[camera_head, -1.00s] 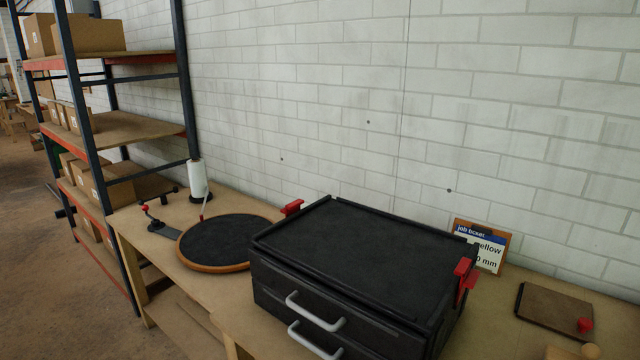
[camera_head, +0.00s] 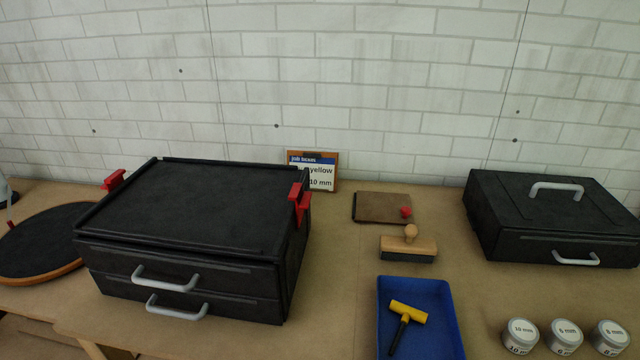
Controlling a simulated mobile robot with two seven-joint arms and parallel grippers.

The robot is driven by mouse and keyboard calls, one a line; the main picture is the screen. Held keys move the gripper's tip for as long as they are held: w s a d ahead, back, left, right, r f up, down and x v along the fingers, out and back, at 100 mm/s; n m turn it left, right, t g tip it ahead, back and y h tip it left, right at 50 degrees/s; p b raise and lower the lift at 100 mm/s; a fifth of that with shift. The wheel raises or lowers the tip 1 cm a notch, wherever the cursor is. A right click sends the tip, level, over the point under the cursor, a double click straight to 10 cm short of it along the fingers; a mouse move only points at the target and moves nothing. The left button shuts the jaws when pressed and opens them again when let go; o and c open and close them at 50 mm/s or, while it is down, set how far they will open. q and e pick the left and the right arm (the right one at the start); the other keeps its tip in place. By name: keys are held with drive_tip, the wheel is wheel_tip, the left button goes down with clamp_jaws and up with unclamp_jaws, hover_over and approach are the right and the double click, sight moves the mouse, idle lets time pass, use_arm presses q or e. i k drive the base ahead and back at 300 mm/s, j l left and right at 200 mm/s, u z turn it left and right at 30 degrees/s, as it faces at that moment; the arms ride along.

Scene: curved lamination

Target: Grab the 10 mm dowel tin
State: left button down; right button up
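Neither of my grippers shows in the head view.
A large black two-drawer box (camera_head: 190,210) with red clamps fills the left. A job card (camera_head: 313,171) leans at the wall.

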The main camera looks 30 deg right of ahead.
sight(519, 336)
drive_tip(key=z, duration=2.6)
